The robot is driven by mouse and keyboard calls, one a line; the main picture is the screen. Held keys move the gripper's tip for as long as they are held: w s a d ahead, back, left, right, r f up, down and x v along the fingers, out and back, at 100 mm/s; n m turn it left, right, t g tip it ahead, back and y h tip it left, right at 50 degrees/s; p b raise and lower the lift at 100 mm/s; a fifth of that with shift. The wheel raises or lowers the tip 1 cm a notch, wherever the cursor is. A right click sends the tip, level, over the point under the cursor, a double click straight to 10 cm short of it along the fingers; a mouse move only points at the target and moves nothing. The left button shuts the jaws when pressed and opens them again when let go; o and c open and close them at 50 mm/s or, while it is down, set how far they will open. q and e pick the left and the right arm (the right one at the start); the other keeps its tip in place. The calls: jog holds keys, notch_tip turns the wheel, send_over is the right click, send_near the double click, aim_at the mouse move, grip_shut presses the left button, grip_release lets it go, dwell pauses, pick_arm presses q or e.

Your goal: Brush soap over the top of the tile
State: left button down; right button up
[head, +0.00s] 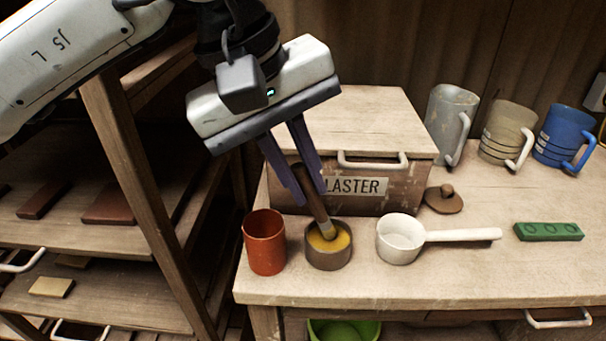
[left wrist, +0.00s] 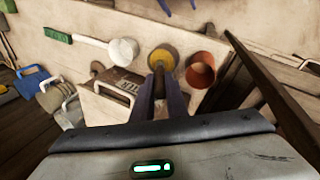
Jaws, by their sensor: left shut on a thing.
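My left gripper (head: 309,196) is shut on the brown handle of a brush (head: 314,203). The brush leans, with its bristle end down in a small brown pot (head: 328,260) of yellow liquid, which looks like the soap. In the left wrist view the gripper (left wrist: 159,95) points at the same pot (left wrist: 163,57). A green bar with round marks (head: 548,231) lies at the right of the bench; I cannot tell if it is the tile. Two purple tips, seemingly of my right gripper (left wrist: 179,5), show at the top edge of the left wrist view; the rest is out of frame.
An orange cup (head: 264,243) stands left of the pot, and a white long-handled ladle (head: 400,240) right of it. A plaster box (head: 408,195) stands behind, with a brown lid (head: 443,200) beside it. Several mugs stand at the back. Shelves (head: 60,235) hold brown slabs.

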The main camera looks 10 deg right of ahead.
pick_arm(q)
jog(key=shift+f, duration=0.1)
jog(key=shift+r+p, duration=2.75)
jog(key=shift+r, duration=0.85)
jog(key=shift+f, duration=0.1)
